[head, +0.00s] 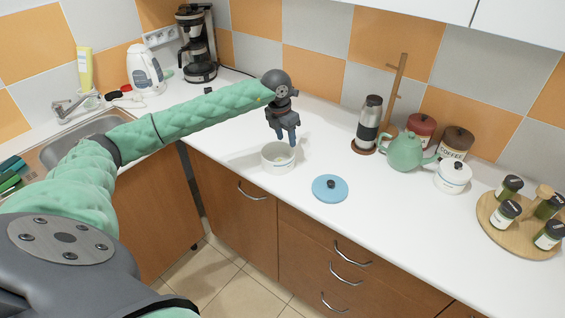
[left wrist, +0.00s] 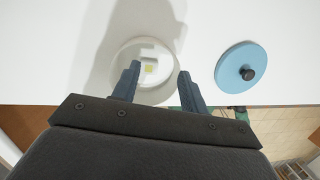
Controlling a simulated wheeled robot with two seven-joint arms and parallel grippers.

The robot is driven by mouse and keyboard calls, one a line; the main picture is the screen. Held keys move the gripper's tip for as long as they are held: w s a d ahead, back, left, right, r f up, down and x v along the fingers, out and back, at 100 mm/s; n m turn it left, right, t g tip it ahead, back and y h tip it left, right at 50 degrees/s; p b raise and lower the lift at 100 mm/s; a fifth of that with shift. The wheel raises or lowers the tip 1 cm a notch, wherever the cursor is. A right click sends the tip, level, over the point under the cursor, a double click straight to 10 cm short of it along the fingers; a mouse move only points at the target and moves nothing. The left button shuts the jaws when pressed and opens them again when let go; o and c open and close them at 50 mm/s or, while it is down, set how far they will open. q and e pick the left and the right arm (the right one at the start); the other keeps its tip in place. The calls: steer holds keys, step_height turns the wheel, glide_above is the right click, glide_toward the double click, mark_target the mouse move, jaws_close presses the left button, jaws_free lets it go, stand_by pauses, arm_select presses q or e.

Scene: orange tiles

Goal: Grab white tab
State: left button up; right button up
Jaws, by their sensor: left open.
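A white round pot (head: 278,158) stands uncovered on the white counter, near its front edge. In the left wrist view the pot (left wrist: 120,53) holds small pieces: a white piece (left wrist: 153,53) and a yellowish-green piece (left wrist: 149,68) close against it. Their exact shapes are hard to tell. My left gripper (head: 286,141) is open above the pot, fingers pointing down. In the left wrist view its two fingers (left wrist: 160,68) show on either side of the pieces, with nothing between them held. My right gripper is not in view.
A blue lid with a black knob (head: 330,188) lies right of the pot. Further right are a green teapot (head: 405,152), a white lidded pot (head: 453,177) and a round wooden board (head: 490,220) with jars. The counter behind the pot is clear.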

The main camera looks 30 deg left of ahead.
mark_target(279, 157)
arm_select(q)
steer(key=s+a, duration=0.1)
steer(key=s+g+y, duration=0.1)
steer(key=shift+s+a+f+n, duration=0.15)
steer(key=shift+s+a+n, duration=0.15)
steer(key=shift+a, duration=0.1)
steer(key=shift+d+f+p, duration=0.1)
steer(key=shift+f+p, duration=0.7)
steer(key=shift+f, duration=0.6)
steer(key=f+p, duration=0.1)
steer(key=f, duration=0.1)
steer(key=f+p, duration=0.1)
steer(key=p, duration=0.1)
steer(key=shift+w+d+f, duration=0.1)
steer(key=shift+d+f, duration=0.1)
steer(key=shift+f, duration=0.8)
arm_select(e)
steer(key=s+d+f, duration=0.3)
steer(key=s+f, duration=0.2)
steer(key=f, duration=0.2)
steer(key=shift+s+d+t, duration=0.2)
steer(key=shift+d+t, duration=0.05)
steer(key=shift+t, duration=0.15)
arm_select(q)
steer(key=c, duration=0.7)
